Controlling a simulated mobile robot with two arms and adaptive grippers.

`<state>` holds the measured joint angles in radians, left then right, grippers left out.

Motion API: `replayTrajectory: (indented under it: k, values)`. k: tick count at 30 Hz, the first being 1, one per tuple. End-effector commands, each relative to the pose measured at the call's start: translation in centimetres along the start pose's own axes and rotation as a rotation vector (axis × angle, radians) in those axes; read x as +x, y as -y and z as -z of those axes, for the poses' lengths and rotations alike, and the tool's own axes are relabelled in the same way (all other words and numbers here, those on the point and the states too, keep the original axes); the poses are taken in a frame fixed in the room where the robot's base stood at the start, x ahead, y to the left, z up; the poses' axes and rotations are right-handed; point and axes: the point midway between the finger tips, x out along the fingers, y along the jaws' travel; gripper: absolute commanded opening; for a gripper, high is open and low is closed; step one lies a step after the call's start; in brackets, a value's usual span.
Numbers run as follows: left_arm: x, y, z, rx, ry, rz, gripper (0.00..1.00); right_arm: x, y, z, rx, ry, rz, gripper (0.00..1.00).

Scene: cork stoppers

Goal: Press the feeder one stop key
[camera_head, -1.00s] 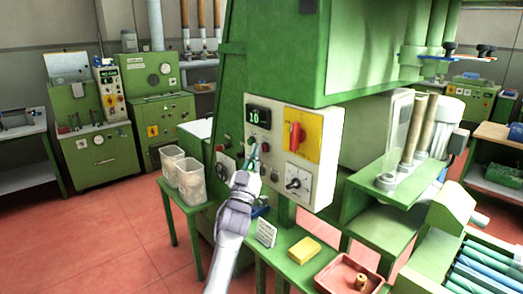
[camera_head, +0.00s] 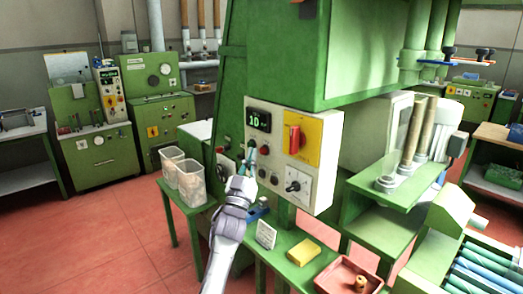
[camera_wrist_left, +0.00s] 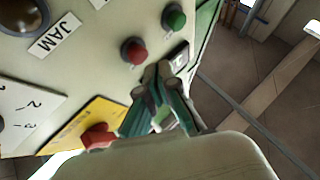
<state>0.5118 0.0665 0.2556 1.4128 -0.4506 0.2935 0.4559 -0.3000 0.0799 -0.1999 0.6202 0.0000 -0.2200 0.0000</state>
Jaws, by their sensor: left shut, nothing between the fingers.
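The pale control panel (camera_head: 276,185) is on the front of the green machine, with a lit display (camera_head: 259,119) reading 10. In the left wrist view, a red button (camera_wrist_left: 133,50) and a green button (camera_wrist_left: 173,17) stand side by side on the panel; I cannot read which belongs to feeder one. My left gripper (camera_head: 249,158) is shut and empty, its tips at the panel below the display. In the left wrist view, the fingertips (camera_wrist_left: 163,70) are beside the red button, over a small label; I cannot tell whether they touch the panel. My right gripper is not in view.
A red rotary switch (camera_head: 295,139) on a yellow plate and a black dial (camera_head: 293,186) sit right of the gripper. Below are a yellow block (camera_head: 303,252) and a red tray (camera_head: 349,276). Clear bins (camera_head: 187,180) stand left. Red floor is open at left.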

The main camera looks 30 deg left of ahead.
Motion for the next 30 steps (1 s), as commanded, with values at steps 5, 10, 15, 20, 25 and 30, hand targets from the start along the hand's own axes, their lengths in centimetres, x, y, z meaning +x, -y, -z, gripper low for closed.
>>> replayTrajectory:
  k: [5,10,15,20,25,30]
  values:
    - [0.0,0.0,-0.1,0.0,0.0,0.0,0.0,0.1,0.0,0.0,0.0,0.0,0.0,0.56]
    - [-0.4,0.4,0.4,0.002,0.002,0.0,0.0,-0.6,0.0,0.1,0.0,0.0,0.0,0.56]
    - [-1.6,1.2,1.4,0.001,0.002,0.0,0.0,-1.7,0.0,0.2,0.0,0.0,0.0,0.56]
    - [-2.7,2.0,2.1,0.002,0.002,0.0,0.0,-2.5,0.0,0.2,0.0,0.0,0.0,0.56]
    - [-3.4,2.5,2.5,0.0,0.001,0.0,0.0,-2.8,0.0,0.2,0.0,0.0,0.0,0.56]
    - [-3.5,2.5,2.5,0.0,0.0,0.0,0.0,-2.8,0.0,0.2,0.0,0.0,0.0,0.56]
